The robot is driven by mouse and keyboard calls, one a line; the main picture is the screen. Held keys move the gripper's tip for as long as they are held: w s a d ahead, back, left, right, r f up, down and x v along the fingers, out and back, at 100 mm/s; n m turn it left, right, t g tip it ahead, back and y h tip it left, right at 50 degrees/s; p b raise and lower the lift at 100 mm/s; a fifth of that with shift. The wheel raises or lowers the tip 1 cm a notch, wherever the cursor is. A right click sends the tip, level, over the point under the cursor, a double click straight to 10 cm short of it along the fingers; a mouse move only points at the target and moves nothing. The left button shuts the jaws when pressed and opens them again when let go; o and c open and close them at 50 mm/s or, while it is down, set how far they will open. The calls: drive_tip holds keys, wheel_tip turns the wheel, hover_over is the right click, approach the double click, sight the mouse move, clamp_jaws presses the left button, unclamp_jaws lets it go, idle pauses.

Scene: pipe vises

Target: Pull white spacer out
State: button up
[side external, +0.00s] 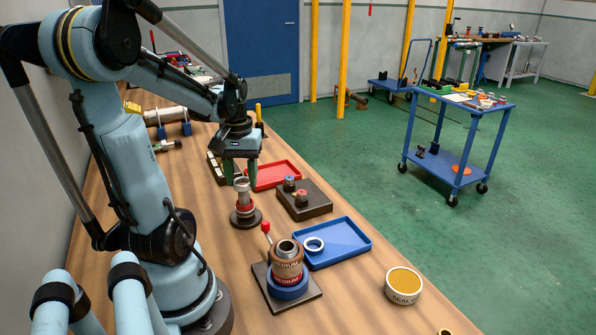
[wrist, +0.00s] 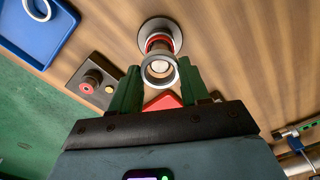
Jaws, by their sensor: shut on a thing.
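The white spacer appears as a pale grey-white ring (side external: 241,184) at the top of a small stack with a red band (side external: 244,209) and a dark round base (side external: 246,219). My gripper (side external: 240,173) points down over this stack, shut on the pale ring. In the wrist view the ring (wrist: 159,70) sits between the two green fingertips, with the red band and the round base (wrist: 161,28) beyond it. I cannot tell whether the ring still touches the part below. Another white ring (side external: 313,244) lies in the blue tray (side external: 350,250).
A dark block (side external: 318,206) with two small knobs stands right of the stack. A red tray (side external: 285,170) lies behind. A vise with MEDIUM rings (side external: 287,268) and a red-knobbed lever (side external: 267,229) stand in front. A sealant tin (side external: 403,286) is at the table's right edge.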

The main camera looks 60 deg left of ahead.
drive_tip(key=shift+r, duration=1.5)
